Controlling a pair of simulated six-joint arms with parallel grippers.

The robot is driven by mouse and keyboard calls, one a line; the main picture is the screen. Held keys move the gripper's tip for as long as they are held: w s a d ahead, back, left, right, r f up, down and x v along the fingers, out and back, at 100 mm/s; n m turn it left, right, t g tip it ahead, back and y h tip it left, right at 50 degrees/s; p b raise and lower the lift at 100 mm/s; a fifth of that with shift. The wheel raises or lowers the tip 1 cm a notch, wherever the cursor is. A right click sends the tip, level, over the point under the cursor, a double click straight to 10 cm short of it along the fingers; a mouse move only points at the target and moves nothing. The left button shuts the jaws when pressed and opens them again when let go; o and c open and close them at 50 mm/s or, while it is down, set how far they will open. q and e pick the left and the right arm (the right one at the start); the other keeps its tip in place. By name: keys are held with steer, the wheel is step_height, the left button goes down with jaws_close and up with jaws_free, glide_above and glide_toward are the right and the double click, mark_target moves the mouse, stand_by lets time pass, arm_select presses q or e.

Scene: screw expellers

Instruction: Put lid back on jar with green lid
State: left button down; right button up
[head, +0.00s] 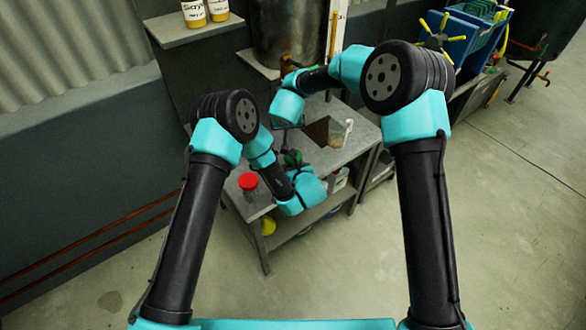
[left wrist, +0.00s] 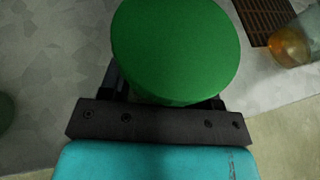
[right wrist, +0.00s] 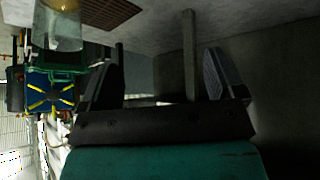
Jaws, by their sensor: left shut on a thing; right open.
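A round green lid (left wrist: 175,50) fills the top middle of the left wrist view, its flat top facing the camera. My left gripper (left wrist: 168,92) is shut just under its rim, on the jar below; the lid hides most of that jar and the fingertips. In the head view the green lid (head: 291,157) shows small and partly covered by my left arm, over the grey table. My right gripper (right wrist: 160,80) is open and empty, with a grey post (right wrist: 190,50) visible beyond its fingers. In the head view it is at the table's far side, its fingers hard to make out.
A red-lidded jar (head: 249,182) stands at the table's left edge. A glass beaker (head: 338,134) stands at the right, beside a dark grate (left wrist: 262,18). A dark green object (left wrist: 5,110) is cut off at the left wrist view's left edge. A metal cylinder (head: 288,35) stands behind the table.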

steer(key=s+g, duration=0.1)
steer(key=g, duration=0.1)
steer(key=s+d+g, duration=0.1)
steer(key=s+g, duration=0.1)
steer(key=s+d+n+g, duration=0.1)
steer(key=s+g, duration=0.1)
steer(key=shift+f, duration=0.35)
steer(key=shift+s+a+r+n+g, duration=0.15)
steer(key=shift+s+r+n+g, duration=0.15)
steer(key=shift+s+g, duration=0.35)
steer(key=shift+f, duration=0.1)
steer(key=shift+f, duration=3.95)
steer(key=shift+c, duration=0.3)
steer(key=c, duration=0.9)
steer(key=shift+o, duration=0.2)
steer(key=shift+m, duration=1.7)
